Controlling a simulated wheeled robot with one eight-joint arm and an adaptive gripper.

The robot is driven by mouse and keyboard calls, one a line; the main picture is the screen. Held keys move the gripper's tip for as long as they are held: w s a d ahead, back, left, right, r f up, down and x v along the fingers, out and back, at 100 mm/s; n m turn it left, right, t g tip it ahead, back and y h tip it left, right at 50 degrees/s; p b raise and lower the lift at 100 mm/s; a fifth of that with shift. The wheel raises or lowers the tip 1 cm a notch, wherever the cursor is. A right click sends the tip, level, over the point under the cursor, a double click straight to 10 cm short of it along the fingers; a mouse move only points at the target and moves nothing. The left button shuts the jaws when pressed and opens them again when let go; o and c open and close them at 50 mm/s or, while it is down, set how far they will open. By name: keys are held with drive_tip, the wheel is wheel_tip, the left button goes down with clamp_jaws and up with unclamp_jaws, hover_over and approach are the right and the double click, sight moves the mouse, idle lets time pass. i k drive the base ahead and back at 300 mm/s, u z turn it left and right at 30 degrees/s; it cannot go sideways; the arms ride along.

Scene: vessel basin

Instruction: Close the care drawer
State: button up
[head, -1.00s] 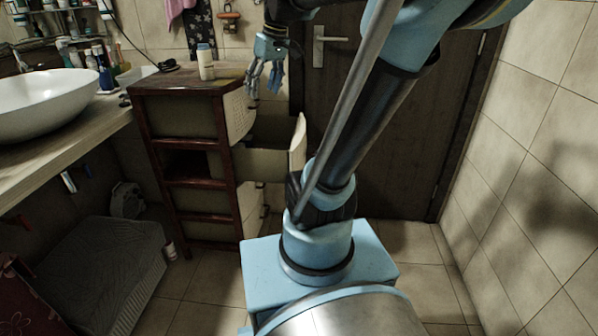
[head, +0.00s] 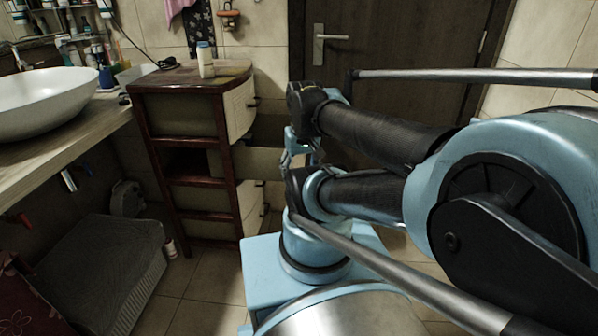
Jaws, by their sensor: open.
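The care drawer (head: 262,161) sticks out to the right from the brown wooden cabinet (head: 183,134) in the head view. Its pale side wall shows, but its front panel is mostly hidden behind my arm and gripper.
A white basin (head: 42,101) sits on the counter at left. A grey-covered box (head: 92,268) lies below it. A dark door (head: 395,60) stands behind my arm.

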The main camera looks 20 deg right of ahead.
sight(254, 163)
drive_tip(key=u, duration=0.6)
drive_tip(key=k, duration=1.1)
drive_tip(key=z, duration=0.65)
drive_tip(key=i, duration=1)
